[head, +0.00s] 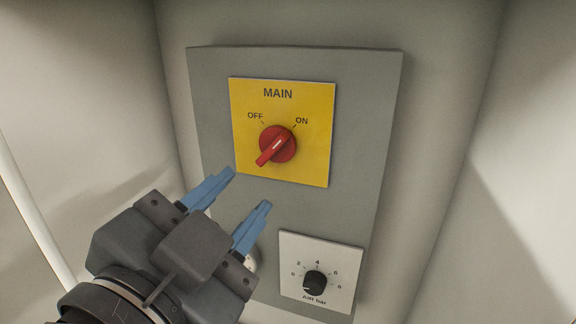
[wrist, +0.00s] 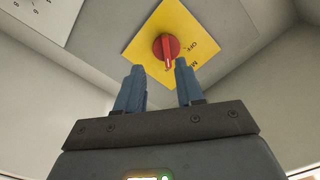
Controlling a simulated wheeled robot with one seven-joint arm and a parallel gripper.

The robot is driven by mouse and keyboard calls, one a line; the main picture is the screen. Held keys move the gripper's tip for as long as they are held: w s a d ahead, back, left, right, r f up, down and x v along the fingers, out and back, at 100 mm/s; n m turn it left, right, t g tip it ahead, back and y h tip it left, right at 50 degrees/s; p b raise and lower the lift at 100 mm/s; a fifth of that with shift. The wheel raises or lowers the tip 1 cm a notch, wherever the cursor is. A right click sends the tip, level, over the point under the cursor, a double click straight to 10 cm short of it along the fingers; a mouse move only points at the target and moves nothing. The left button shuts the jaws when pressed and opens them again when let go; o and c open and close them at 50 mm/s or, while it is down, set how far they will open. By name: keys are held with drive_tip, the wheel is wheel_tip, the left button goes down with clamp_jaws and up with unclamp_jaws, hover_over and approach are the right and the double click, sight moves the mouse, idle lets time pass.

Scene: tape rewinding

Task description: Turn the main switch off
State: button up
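The main switch is a red rotary knob (head: 285,143) on a yellow plate (head: 310,163) marked MAIN, OFF and ON. Its raised handle runs slantwise, from lower left up toward the ON mark. The knob also shows in the wrist view (wrist: 166,45), its handle pointing down toward my fingers. My gripper (head: 249,188) is open and empty, its blue fingers apart, below and left of the knob. In the wrist view my gripper (wrist: 159,67) has the handle's end between its fingertips, nearer the right one. No contact shows; the remaining distance is hard to tell.
A white plate with a black AIR bar dial (head: 315,282) sits on the grey panel (head: 368,130) below right of the switch. My gripper hides the panel's lower left. Pale walls stand on both sides. The space right of the switch is clear.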

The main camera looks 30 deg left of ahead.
sight(266, 156)
drive_tip(key=shift+m, duration=0.3)
drive_tip(key=x, duration=0.2)
drive_tip(key=p+x, duration=0.1)
drive_tip(key=x, duration=0.2)
drive_tip(key=r+p+x, duration=0.1)
drive_tip(key=x, duration=0.1)
drive_tip(key=shift+w+a, duration=0.25)
drive_tip(key=shift+a, duration=0.05)
clamp_jaws()
